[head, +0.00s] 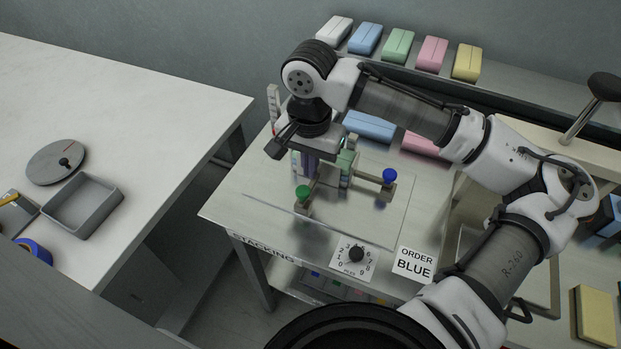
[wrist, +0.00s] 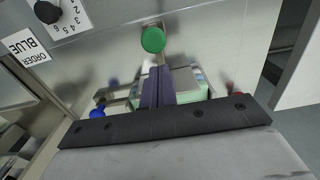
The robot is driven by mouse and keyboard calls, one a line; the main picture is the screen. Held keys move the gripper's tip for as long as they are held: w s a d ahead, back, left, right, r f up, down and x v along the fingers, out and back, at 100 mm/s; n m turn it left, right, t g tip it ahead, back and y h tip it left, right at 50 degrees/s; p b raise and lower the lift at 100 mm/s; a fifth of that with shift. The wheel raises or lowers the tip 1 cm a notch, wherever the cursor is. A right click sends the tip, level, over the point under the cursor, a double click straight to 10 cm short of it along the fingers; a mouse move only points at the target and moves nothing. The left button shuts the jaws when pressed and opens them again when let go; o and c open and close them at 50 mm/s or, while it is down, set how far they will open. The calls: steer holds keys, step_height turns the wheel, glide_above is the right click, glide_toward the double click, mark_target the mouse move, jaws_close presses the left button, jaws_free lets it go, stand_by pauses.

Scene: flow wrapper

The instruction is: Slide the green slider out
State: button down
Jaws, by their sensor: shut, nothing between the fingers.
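The green slider's round knob (head: 303,192) is at the front left end of its short bar on the metal table. In the wrist view the green knob (wrist: 153,40) lies just beyond my fingertips. My gripper (head: 304,170) points down over the slider mechanism, behind the knob. Its two dark fingers (wrist: 155,70) are together with nothing between them. Whether they touch the slider bar is unclear. A pale green block (wrist: 190,85) shows beside and behind the fingers. My gripper hides part of the mechanism.
A blue knob (head: 390,176) sits on a bar to the right; a red one (wrist: 238,95) shows partly in the wrist view. A dial (head: 356,254) and an ORDER BLUE card (head: 415,264) are at the front. Coloured packs (head: 398,45) line the back shelf. The table's front left is clear.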

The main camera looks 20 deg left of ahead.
mark_target(300, 195)
steer(key=shift+f+b, duration=0.7)
steer(key=shift+f, duration=1)
steer(key=shift+s, duration=0.15)
steer(key=shift+s+a+p, duration=0.1)
steer(key=shift+s+p, duration=0.55)
steer(key=shift+s, duration=1.85)
steer(key=shift+s+f, duration=0.15)
steer(key=shift+s, duration=0.2)
steer(key=shift+w+p, duration=0.2)
steer(key=shift+p, duration=0.15)
steer(key=shift+w, duration=0.4)
steer(key=shift+w+r, duration=0.1)
steer(key=shift+r, duration=0.15)
